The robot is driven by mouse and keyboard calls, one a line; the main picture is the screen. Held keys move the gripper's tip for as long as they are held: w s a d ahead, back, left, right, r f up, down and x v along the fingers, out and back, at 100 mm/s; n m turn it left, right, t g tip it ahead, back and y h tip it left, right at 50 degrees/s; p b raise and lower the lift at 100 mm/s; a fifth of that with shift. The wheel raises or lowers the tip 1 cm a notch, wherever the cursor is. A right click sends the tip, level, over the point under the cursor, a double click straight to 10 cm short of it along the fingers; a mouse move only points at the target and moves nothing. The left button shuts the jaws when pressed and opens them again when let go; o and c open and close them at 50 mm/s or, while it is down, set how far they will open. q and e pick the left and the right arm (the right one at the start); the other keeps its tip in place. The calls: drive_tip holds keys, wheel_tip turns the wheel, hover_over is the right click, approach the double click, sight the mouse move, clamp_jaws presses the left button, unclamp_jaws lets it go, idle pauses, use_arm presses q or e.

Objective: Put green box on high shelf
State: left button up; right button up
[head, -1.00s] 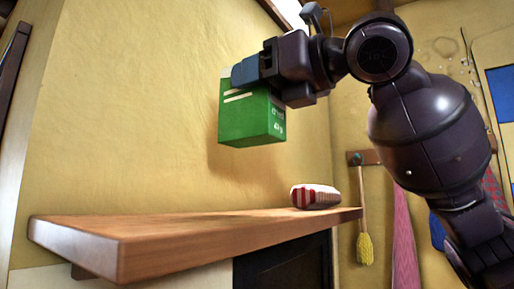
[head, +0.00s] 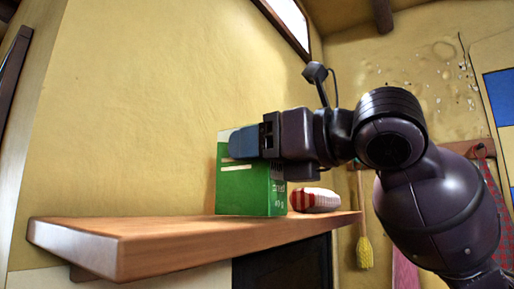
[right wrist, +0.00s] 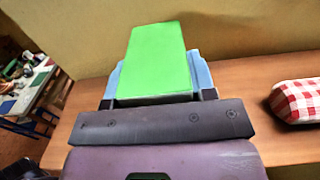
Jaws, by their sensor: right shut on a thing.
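The green box (head: 245,190) is upright at the wooden shelf (head: 130,240) in the head view, its bottom at the level of the shelf top. It appears to touch the shelf. My right gripper (head: 243,143) is shut on the upper part of the box, coming from the right with its blue fingers. In the right wrist view the box (right wrist: 157,60) sits between the two blue fingers (right wrist: 157,80), with the shelf (right wrist: 245,75) behind and beside it. My left gripper is not in view.
A red-and-white checked packet (head: 315,200) lies on the shelf just right of the box; it also shows in the right wrist view (right wrist: 297,100). The left part of the shelf is clear. A yellow wall (head: 150,100) stands behind the shelf.

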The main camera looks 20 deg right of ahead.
drive_tip(key=shift+f, duration=0.15)
drive_tip(key=o, duration=0.9)
drive_tip(key=shift+d, duration=0.1)
use_arm(q)
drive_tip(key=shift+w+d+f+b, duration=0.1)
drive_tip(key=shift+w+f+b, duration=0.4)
drive_tip(key=shift+b, duration=0.6)
use_arm(e)
drive_tip(key=shift+v, duration=5.9)
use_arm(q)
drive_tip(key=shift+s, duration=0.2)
use_arm(e)
drive_tip(key=shift+s, duration=0.1)
